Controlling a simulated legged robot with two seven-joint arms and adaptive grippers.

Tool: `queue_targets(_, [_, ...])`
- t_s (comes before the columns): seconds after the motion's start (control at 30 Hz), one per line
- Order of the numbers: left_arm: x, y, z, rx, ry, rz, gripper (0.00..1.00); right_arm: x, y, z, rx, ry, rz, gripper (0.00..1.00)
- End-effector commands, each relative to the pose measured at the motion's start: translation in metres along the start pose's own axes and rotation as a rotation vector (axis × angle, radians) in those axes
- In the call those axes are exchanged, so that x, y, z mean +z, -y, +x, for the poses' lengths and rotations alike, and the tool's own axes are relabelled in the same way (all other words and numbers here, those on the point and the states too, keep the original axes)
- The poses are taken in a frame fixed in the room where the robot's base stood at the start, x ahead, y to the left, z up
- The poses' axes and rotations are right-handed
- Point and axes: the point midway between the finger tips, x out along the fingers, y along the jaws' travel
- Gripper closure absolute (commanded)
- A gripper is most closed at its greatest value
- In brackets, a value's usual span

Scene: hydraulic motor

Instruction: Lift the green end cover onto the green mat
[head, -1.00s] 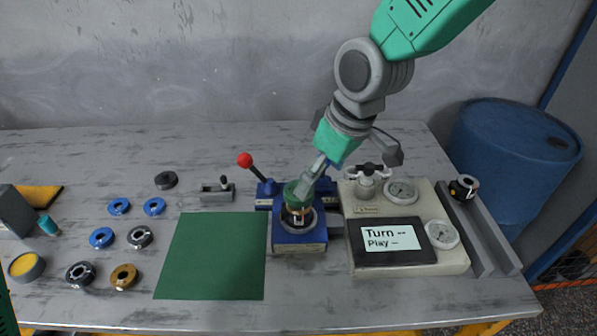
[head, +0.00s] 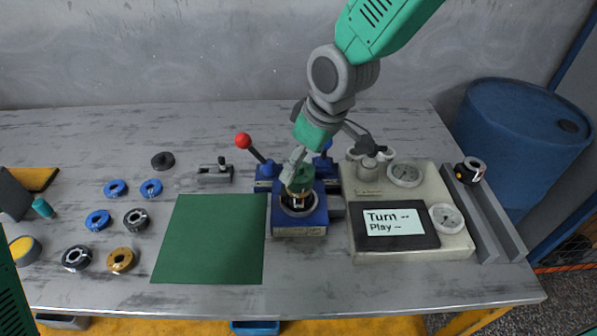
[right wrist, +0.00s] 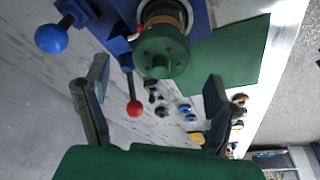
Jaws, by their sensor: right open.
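The green end cover (head: 302,184) sits upright on top of the motor in the blue fixture (head: 300,222), right of the green mat (head: 212,240). My right gripper (head: 293,170) is open, close to the cover at its back left. In the right wrist view the cover (right wrist: 162,53) shows as a round green cap with small holes, just beyond the open fingertips (right wrist: 157,76); the fingers are not closed on it. The mat is flat and empty; part of it shows in the right wrist view (right wrist: 235,55). My left gripper is not in view.
A red-knobbed lever (head: 243,141) stands behind the fixture. A gauge panel with a screen (head: 394,222) stands close on its right. Blue, black and brass rings (head: 121,260) lie left of the mat. A small grey block (head: 214,173) lies behind the mat.

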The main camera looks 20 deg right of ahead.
Motion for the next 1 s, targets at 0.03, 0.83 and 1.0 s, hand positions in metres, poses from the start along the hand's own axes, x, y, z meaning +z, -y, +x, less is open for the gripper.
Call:
queue_targets(0.03, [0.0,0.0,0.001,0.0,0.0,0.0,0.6,0.0,0.001,0.01,-0.001,0.003,-0.001,0.22])
queue_targets(0.83, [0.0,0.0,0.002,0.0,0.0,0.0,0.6,-0.001,0.001,0.025,0.001,0.001,-0.001,0.87])
queue_targets(1.0, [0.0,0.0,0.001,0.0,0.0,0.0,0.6,-0.004,0.001,0.016,0.003,0.0,-0.001,0.87])
